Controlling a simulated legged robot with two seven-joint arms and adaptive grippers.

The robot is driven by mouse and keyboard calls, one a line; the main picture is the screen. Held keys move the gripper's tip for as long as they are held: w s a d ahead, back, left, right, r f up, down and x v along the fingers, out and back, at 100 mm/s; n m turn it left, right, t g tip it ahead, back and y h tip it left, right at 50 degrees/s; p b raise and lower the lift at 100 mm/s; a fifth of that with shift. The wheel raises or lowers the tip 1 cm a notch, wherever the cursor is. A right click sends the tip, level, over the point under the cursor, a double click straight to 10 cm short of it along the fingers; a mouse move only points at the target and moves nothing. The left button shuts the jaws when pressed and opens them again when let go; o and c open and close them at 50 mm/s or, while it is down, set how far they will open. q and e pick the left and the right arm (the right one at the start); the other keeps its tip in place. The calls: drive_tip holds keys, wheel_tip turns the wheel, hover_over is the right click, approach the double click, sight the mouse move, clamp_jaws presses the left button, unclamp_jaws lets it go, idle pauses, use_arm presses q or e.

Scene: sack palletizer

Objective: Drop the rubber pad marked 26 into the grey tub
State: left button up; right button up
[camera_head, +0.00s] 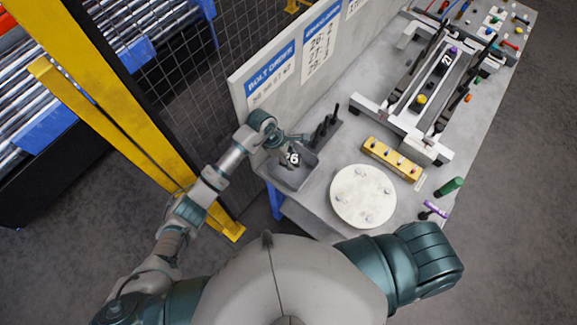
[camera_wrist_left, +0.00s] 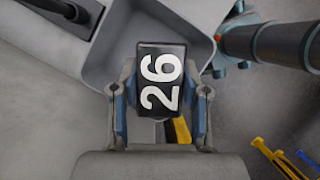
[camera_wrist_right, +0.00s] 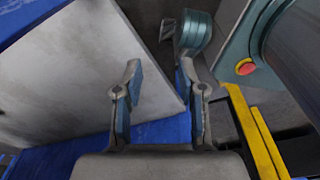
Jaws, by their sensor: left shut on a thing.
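The rubber pad (camera_head: 292,158) is black with a white 26 and is held at the grey tub, near the table's left corner. In the left wrist view the pad (camera_wrist_left: 161,78) sits between both fingers of my left gripper (camera_wrist_left: 160,92), which is shut on it. The grey tub (camera_head: 290,182) is open-topped; its wall and corner (camera_wrist_left: 110,70) show behind the pad in the left wrist view. The pad's exact height above the tub floor is hard to tell. My right gripper (camera_wrist_right: 160,85) is open and empty, and the head view does not show it.
A round white plate (camera_head: 362,196) with small parts, a yellow block (camera_head: 392,158) and a long grey fixture (camera_head: 425,90) are on the table. A wall panel (camera_head: 262,75) stands behind the tub.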

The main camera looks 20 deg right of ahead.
use_arm(q)
drive_tip(key=shift+s, duration=0.15)
drive_tip(key=o, duration=1)
drive_tip(key=shift+d, duration=0.3)
drive_tip(key=shift+o, duration=1.1)
drive_tip(key=shift+d, duration=0.25)
drive_tip(key=shift+a+r, duration=0.2)
drive_tip(key=shift+r, duration=0.05)
wheel_tip(320, 180, up, 9)
drive_tip(key=shift+d+f, duration=0.15)
drive_tip(key=shift+f, duration=0.05)
drive_tip(key=shift+d+r, duration=0.3)
drive_tip(key=shift+r, duration=0.05)
use_arm(e)
drive_tip(key=shift+s+f, duration=0.1)
drive_tip(key=shift+s, duration=0.7)
